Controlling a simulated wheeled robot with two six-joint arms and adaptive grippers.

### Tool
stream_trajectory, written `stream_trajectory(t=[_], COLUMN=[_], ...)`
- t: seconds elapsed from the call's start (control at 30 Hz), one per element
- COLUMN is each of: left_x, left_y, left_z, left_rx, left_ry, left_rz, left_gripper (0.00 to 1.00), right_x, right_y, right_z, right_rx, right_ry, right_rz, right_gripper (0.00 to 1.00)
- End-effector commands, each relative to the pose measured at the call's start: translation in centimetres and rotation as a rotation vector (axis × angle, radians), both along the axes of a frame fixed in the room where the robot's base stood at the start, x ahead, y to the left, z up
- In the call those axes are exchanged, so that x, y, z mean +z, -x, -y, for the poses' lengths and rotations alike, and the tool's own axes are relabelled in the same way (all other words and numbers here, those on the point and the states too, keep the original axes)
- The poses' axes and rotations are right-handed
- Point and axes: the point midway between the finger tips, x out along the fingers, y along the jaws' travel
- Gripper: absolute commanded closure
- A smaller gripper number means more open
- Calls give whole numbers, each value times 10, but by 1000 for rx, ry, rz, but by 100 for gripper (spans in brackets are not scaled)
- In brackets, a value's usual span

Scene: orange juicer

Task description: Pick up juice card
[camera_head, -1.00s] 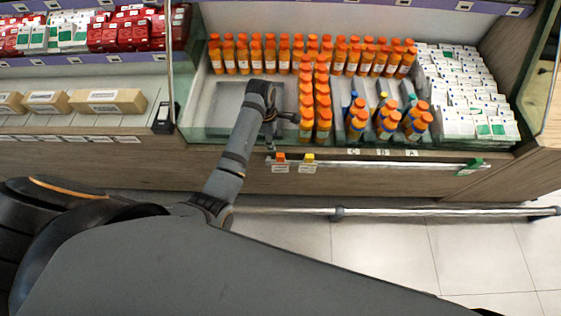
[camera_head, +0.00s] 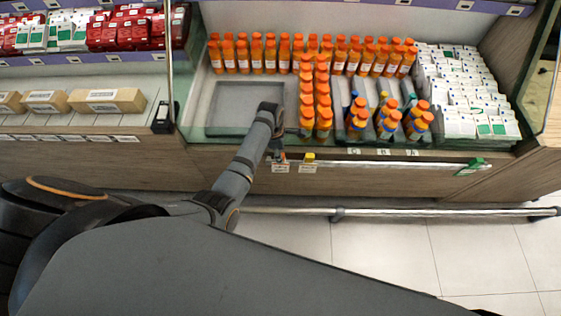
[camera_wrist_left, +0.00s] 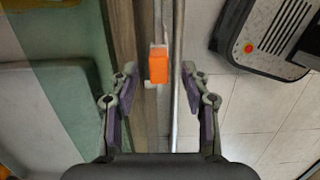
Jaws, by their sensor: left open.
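Two price cards hang on the front rail in the head view. One has an orange clip (camera_head: 280,157) with a white card (camera_head: 281,168) under it, and the other has a yellow clip (camera_head: 309,158). The gripper partly covers the orange one. In the left wrist view the orange block (camera_wrist_left: 158,65) lies between and slightly beyond the fingertips, untouched. My left gripper (camera_wrist_left: 160,76) is open and empty, pointing down at it. My right gripper is not in view.
Rows of orange juice bottles (camera_head: 322,100) stand behind the rail, with white cartons (camera_head: 465,100) at right. An empty grey tray (camera_head: 230,97) lies left of the bottles. A metal rail (camera_head: 400,165) runs along the shelf front. Tiled floor (camera_head: 390,250) is below.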

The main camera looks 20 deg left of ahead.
Motion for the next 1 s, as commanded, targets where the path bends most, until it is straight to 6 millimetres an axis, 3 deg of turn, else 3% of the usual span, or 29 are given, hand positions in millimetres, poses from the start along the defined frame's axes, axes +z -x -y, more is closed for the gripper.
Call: stream_trajectory(t=[0.1, 0.33, 0.67, 1.0], left_x=[-11, -12, -12, -9], left_y=[-1, -1, -1, -1], left_z=[1, 1, 1, 1], left_rx=[0, 0, 0, 0], left_ry=[0, -1, -1, -1], left_rz=[1, 2, 2, 2], left_gripper=[53, 54, 99, 100], right_x=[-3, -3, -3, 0], right_y=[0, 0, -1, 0], right_z=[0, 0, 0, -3], right_rx=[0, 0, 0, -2], right_ry=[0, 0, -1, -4], right_rz=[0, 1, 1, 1], right_gripper=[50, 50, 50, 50])
